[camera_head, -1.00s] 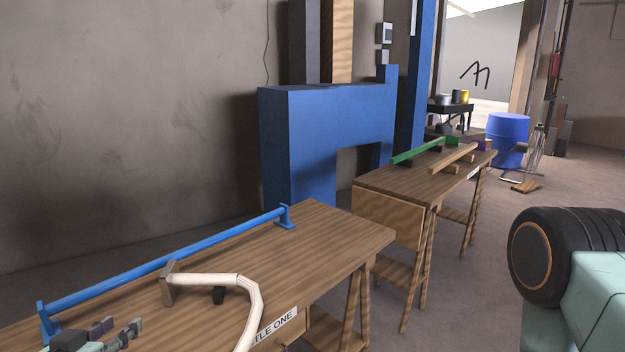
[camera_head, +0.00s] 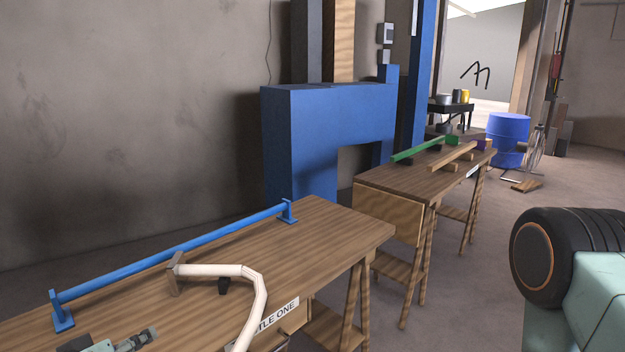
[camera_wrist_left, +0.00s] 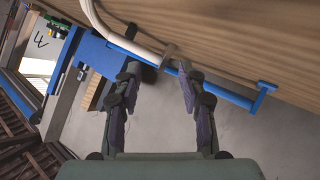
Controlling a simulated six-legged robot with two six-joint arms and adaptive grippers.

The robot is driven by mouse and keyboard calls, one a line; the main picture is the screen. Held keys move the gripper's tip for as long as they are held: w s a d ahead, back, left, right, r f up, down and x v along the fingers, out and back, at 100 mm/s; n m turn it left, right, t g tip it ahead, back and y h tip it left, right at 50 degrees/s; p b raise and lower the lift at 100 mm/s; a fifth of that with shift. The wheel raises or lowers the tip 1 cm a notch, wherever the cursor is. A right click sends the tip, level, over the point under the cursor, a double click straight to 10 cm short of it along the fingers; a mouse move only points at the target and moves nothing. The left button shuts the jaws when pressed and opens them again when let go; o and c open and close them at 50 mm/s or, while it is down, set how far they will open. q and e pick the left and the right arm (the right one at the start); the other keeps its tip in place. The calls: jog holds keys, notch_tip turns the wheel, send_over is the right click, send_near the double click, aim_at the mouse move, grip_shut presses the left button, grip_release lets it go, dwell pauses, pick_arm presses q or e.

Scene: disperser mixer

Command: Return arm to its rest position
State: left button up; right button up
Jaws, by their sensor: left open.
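My left gripper (camera_head: 136,342) shows only partly at the bottom left edge of the head view, by the near part of the wooden table (camera_head: 325,232). In the left wrist view its two dark fingers (camera_wrist_left: 159,76) stand apart with nothing between them, so it is open and empty. Beyond the fingertips, that view shows the blue bar (camera_wrist_left: 222,94), the white curved pipe (camera_wrist_left: 126,43) and the table underside or top (camera_wrist_left: 250,35); I cannot tell the exact gap. My right gripper is not in view.
The blue rail (camera_head: 180,248) and white bent pipe (camera_head: 250,275) lie on the near table. A second table (camera_head: 400,184) carries green and wooden bars. A blue machine frame (camera_head: 300,125) stands behind, and a blue barrel (camera_head: 508,135) farther right. Floor (camera_head: 460,290) between is clear.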

pick_arm(q)
jog(key=s+d+f+m+g, duration=0.1)
jog(key=s+d+f+g, duration=0.2)
jog(key=s+f, duration=0.4)
jog(key=s+d+f+m+g+b, duration=0.1)
jog(key=s+d+f+m+g, duration=0.1)
jog(key=s+d+f+g, duration=0.2)
jog(key=s+d+f+m+g, duration=0.2)
jog(key=s+d+f+g, duration=0.2)
jog(key=s+f, duration=0.6)
jog(key=s+g, duration=0.1)
jog(key=s, duration=0.5)
jog(key=shift+s, duration=0.3)
